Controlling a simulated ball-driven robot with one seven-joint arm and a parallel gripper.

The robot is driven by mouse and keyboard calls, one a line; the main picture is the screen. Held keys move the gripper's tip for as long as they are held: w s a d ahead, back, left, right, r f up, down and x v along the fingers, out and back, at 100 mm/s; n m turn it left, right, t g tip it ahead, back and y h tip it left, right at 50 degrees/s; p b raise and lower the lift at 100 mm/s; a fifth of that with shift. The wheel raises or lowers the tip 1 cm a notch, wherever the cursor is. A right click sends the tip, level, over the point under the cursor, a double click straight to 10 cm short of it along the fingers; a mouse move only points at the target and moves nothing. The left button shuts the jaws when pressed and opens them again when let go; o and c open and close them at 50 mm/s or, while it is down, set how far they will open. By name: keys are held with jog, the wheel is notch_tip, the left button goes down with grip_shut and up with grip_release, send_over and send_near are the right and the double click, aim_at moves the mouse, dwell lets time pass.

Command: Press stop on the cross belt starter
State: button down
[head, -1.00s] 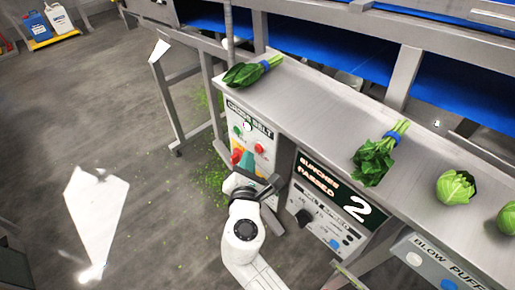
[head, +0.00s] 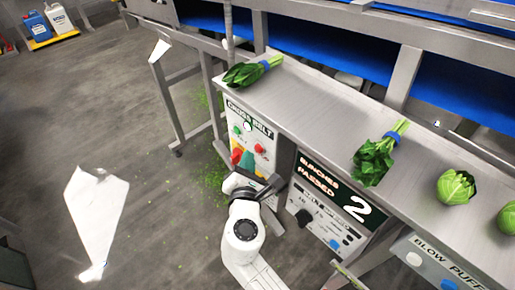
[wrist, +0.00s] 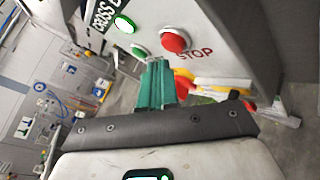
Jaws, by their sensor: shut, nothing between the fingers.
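The cross belt starter (head: 262,133) is a pale box under the steel bench's left end, labelled CROSS BELT. Its red stop button (wrist: 175,40) stands out above the word STOP; it also shows in the head view (head: 259,148). A green button (wrist: 139,52) sits beside it, and a green lamp (wrist: 124,23) near the label looks lit. My gripper (wrist: 157,66) is shut and empty, its teal fingers together and pointing at the panel. In the wrist view the tips appear just below the two buttons; I see no contact with the stop button.
A red and yellow switch (wrist: 205,90) is beside my fingers. The bunches-passed counter box (head: 330,205) stands right of the starter. Bunched greens (head: 372,160) and lettuces (head: 455,188) lie on the bench (head: 310,100). Open floor (head: 150,210) is to the left.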

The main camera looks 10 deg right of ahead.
jog(key=shift+w+d, duration=0.1)
jog(key=shift+d, duration=0.05)
jog(key=shift+w+d, duration=0.15)
jog(key=shift+d, duration=0.1)
jog(key=shift+w+d, duration=0.25)
jog(key=shift+d, duration=0.15)
dwell(1.2)
jog(key=shift+s+a, duration=0.5)
jog(key=shift+a, duration=0.25)
jog(key=shift+s+a, duration=0.7)
jog(key=shift+a, duration=0.35)
jog(key=shift+s+a, duration=0.7)
jog(key=shift+a, duration=0.3)
